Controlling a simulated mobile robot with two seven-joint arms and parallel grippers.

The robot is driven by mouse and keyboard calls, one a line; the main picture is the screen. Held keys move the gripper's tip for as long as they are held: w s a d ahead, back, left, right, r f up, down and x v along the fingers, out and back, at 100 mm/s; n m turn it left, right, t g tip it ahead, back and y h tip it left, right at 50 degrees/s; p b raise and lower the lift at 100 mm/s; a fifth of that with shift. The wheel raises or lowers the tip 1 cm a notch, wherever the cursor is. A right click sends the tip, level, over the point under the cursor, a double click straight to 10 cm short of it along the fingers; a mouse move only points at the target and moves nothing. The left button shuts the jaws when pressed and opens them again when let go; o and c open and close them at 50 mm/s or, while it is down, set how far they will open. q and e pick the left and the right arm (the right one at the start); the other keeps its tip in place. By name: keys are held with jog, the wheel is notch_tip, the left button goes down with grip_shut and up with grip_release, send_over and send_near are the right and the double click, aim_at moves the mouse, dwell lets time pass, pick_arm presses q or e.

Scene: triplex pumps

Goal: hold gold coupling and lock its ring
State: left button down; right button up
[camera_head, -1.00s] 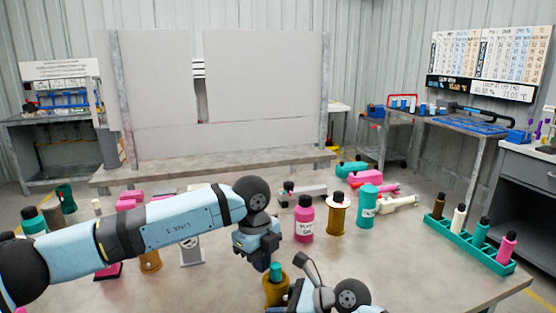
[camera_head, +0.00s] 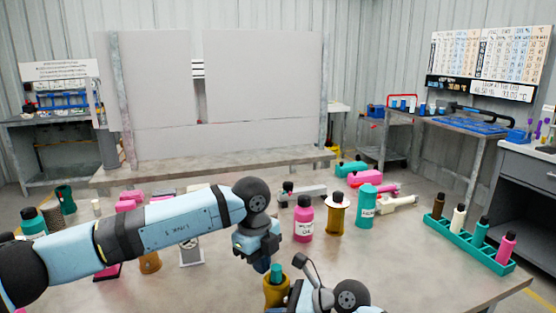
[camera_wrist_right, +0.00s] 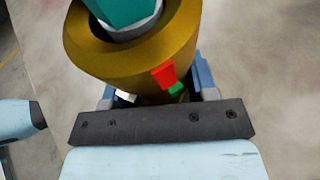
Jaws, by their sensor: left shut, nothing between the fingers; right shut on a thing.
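The gold coupling (camera_head: 277,292) is at the near middle of the table, with a teal piece (camera_head: 276,272) in its top. In the right wrist view it is a wide gold collar (camera_wrist_right: 92,50) around the teal piece (camera_wrist_right: 118,12), with a red tab (camera_wrist_right: 163,75) and a green tab (camera_wrist_right: 177,89) on its near side. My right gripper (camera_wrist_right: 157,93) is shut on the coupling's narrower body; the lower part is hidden. My left gripper (camera_head: 262,264) is shut and empty, pointing down just left of and above the teal piece; I cannot tell whether they touch.
A pink bottle (camera_head: 304,218), a gold piece with a pale top (camera_head: 336,214) and a teal cylinder (camera_head: 366,207) stand behind. A teal rack (camera_head: 468,248) holding several bottles is at right. Pink, gold and white parts crowd the left side. The table's right front is clear.

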jog(key=shift+a+r, duration=0.1)
jog(key=shift+r, duration=0.2)
jog(key=shift+w+f, duration=0.1)
jog(key=shift+f, duration=0.2)
pick_arm(q)
jog(key=r, duration=0.1)
jog(key=a+r, duration=0.1)
jog(key=r, duration=0.3)
jog(key=shift+w+a, duration=0.2)
jog(key=shift+w, duration=0.05)
pick_arm(e)
jog(key=shift+f, duration=0.1)
jog(key=o, duration=1.1)
jog(key=shift+f, duration=0.1)
jog(key=shift+o, duration=0.6)
